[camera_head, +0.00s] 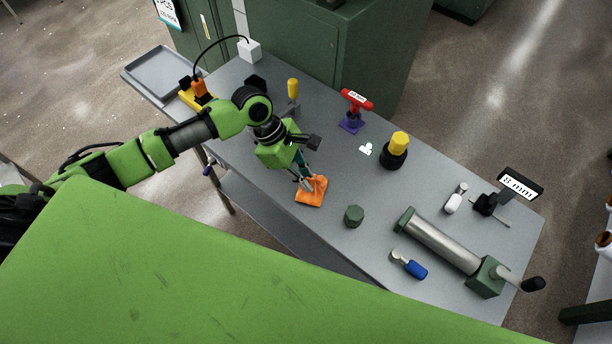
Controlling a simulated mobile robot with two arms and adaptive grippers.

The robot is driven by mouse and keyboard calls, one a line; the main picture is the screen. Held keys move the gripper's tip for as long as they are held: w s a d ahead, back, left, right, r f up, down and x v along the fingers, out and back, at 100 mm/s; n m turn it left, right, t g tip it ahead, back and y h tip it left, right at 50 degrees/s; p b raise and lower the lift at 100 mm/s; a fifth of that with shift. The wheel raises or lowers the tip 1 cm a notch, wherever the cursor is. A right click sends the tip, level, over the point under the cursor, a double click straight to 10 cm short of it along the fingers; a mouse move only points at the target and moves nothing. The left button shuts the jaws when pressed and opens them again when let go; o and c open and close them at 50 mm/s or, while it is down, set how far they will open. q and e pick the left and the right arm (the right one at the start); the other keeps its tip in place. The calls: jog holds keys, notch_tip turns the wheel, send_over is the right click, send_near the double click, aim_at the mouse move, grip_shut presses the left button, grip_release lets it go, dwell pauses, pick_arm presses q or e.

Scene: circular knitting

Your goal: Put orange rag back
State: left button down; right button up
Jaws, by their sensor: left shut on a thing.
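The orange rag (311,192) is a small crumpled cloth at the near edge of the grey workbench. My left gripper (306,184) points down at the rag from its upper left, with its fingertips at the cloth. It is shut on the rag's upper part. Whether the rag is lifted or still rests on the bench top cannot be told. My right gripper does not show.
The grey workbench (330,133) holds a dark green cylinder (354,215), a yellow-topped black container (395,152), a red-handled tool (356,99) and a large metal cylinder tool (440,242). A blue-handled tool (415,268) lies near the front. A grey tray (165,75) is at the far left.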

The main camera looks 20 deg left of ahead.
pick_arm(q)
jog(key=shift+f, duration=0.15)
jog(key=c, duration=2.1)
grip_release()
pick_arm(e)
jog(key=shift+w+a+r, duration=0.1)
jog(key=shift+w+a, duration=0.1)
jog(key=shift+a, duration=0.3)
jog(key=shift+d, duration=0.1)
pick_arm(q)
jog(key=shift+a+r, duration=0.2)
jog(key=shift+r, duration=0.15)
jog(key=b+v, duration=0.1)
jog(key=v, duration=1)
jog(key=shift+r, duration=0.25)
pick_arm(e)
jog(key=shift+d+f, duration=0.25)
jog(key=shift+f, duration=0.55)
pick_arm(q)
jog(key=shift+s, duration=0.1)
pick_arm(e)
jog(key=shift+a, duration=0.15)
